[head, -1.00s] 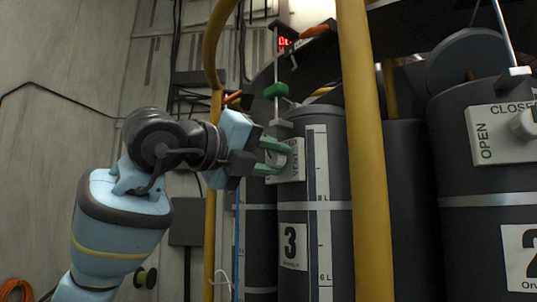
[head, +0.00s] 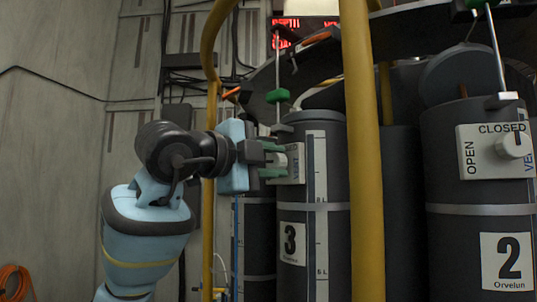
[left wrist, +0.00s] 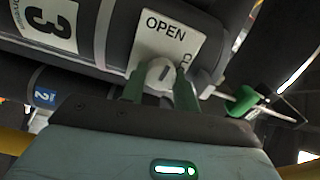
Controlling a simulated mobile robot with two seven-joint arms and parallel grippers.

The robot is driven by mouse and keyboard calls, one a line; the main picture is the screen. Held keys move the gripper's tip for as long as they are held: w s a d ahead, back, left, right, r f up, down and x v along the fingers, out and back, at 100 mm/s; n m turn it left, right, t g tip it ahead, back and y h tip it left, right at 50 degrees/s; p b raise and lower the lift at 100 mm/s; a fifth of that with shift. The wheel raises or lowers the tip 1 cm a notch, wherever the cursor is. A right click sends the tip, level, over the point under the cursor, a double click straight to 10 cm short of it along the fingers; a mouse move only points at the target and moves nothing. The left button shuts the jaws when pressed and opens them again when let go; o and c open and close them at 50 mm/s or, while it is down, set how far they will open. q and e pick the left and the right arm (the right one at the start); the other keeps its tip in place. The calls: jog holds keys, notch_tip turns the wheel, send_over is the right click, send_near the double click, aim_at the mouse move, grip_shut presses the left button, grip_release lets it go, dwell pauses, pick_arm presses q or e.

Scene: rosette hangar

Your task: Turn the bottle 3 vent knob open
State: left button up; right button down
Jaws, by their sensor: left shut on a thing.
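Bottle 3 (head: 296,217) is a dark grey cylinder with a "3" label, left of the yellow post. Its white vent plate (head: 297,165) sits near the top; in the left wrist view the plate (left wrist: 168,38) reads OPEN, with the other word partly hidden. My left gripper (head: 272,160) has its green fingers shut on the pale vent knob (left wrist: 160,75), one finger on each side. A mark on the knob shows in the left wrist view, but its setting is hard to tell. My right gripper is in neither view.
A yellow post (head: 362,150) stands just right of bottle 3, and a curved yellow rail (head: 211,120) stands behind my left wrist. Bottle 2 (head: 480,225) is at the right with its own knob (head: 513,146). A green fitting (head: 278,96) hangs above bottle 3.

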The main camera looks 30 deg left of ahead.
pick_arm(q)
jog(key=shift+n, duration=0.4)
dwell(0.3)
jog(key=o, duration=1)
jog(key=shift+s, duration=0.1)
jog(key=v, duration=0.7)
jog(key=shift+s, duration=0.35)
jog(key=shift+a, duration=0.1)
